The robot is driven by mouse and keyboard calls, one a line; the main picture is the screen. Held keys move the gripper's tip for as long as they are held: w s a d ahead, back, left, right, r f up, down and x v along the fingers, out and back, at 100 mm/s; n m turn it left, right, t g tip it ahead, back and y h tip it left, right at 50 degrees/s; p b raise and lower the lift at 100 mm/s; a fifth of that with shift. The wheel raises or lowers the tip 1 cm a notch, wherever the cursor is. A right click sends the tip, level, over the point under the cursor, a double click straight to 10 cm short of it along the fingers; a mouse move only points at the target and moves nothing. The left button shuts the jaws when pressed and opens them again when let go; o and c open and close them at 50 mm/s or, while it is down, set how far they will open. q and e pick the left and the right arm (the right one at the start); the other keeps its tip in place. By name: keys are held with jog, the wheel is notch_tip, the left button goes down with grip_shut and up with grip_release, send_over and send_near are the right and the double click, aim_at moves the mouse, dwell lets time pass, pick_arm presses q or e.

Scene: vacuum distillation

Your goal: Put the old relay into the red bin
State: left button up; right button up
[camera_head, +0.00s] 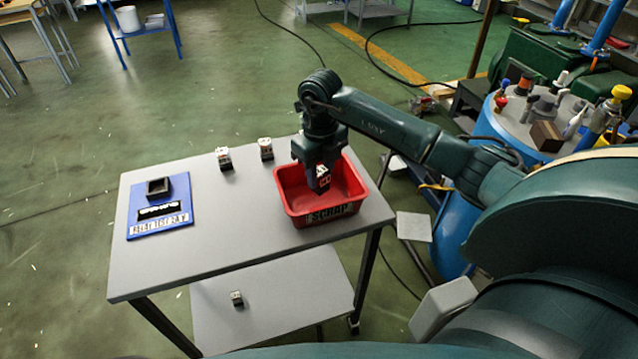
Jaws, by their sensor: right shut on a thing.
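The red bin (290,203), with a label reading SCRAP, stands at the right end of the grey table. My right gripper (320,181) points down over the bin, with its tip within the bin's outline. It is shut on a small relay (323,172) with white and red marks, mostly hidden by the jaws. I cannot tell how far it is above the bin floor. Two other small relays stand on the table behind the bin's left side, one at the back edge (223,158) and one closer to the bin (265,149). My left gripper is not in view.
A blue board (183,191) with a dark socket (158,187) and a black strip lies at the table's left. The grey table (225,225) is clear in the middle. A small block (237,298) sits on the lower shelf. A blue drum with bottles (520,125) stands at right.

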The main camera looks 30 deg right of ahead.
aim_at(320, 184)
notch_tip(320, 184, down, 4)
jog(key=shift+r, duration=0.1)
jog(key=shift+f, duration=0.25)
jog(key=o, duration=1)
jog(key=shift+r, duration=0.25)
notch_tip(320, 184, up, 12)
jog(key=shift+f+b, duration=0.1)
jog(key=shift+b, duration=0.2)
